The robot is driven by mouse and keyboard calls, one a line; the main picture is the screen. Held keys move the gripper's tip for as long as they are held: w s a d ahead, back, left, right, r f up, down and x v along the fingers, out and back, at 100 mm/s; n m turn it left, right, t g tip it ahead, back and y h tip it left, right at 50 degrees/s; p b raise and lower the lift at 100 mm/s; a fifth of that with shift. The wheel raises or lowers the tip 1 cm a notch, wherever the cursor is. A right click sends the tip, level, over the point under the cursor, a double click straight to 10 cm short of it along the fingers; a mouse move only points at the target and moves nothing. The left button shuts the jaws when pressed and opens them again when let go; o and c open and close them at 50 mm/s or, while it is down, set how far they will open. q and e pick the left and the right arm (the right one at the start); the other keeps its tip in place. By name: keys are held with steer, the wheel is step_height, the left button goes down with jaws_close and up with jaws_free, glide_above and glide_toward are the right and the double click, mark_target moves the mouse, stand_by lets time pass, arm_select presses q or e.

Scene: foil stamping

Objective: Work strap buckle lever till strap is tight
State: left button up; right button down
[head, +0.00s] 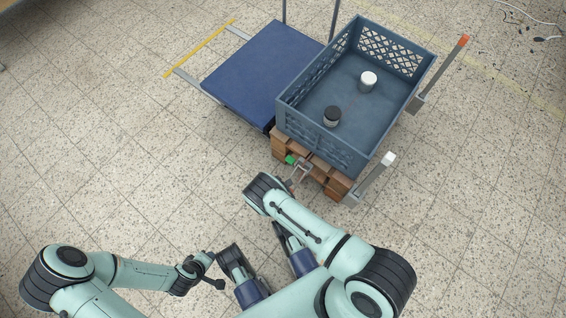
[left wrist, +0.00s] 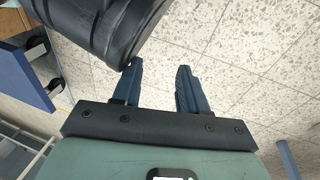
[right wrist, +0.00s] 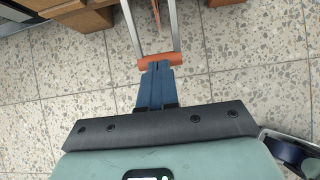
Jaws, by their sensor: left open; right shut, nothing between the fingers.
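The strap buckle lever (head: 302,169) sticks out from the near side of the wooden pallet (head: 334,181), below the blue-grey crate (head: 330,147). In the right wrist view the lever has two grey side bars and an orange crossbar handle (right wrist: 160,61). My right gripper (right wrist: 157,67) is shut and empty, its tips at the handle; I cannot tell whether they touch. A thin brown-orange strip, perhaps the strap, shows between the bars. In the head view my right wrist mostly hides this gripper. My left gripper (left wrist: 156,68) is open and empty, well away from the pallet.
A black-lidded jar (head: 332,116) and a white jar (head: 368,81) stand in the crate. A blue platform (head: 262,70) lies left of it. Grey posts, one white-tipped (head: 389,158) and one orange-tipped (head: 463,41), stand at the right. The tiled floor at left is clear.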

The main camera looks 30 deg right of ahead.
arm_select(q)
steer(key=s+f+g+b, duration=0.1)
steer(key=s+f+b, duration=0.1)
steer(key=s+f, duration=0.1)
steer(key=shift+s+a+f+g, duration=0.35)
steer(key=shift+s+f+g, duration=0.05)
steer(key=shift+s, duration=0.4)
arm_select(e)
steer(key=x, duration=0.3)
steer(key=shift+s+a+f, duration=0.15)
steer(key=shift+f, duration=0.3)
steer(key=shift+r, duration=0.1)
arm_select(q)
steer(key=w+r+t+p, duration=0.2)
steer(key=w+r+p, duration=0.1)
steer(key=w+r, duration=0.2)
steer(key=shift+r+t+p, duration=0.3)
steer(key=shift+r, duration=0.1)
arm_select(e)
steer(key=s+a+r, duration=0.4)
steer(key=a+r, duration=0.3)
steer(key=a, duration=0.4)
steer(key=shift+s+a+r, duration=0.2)
steer(key=shift+s+a, duration=0.05)
steer(key=shift+s, duration=0.1)
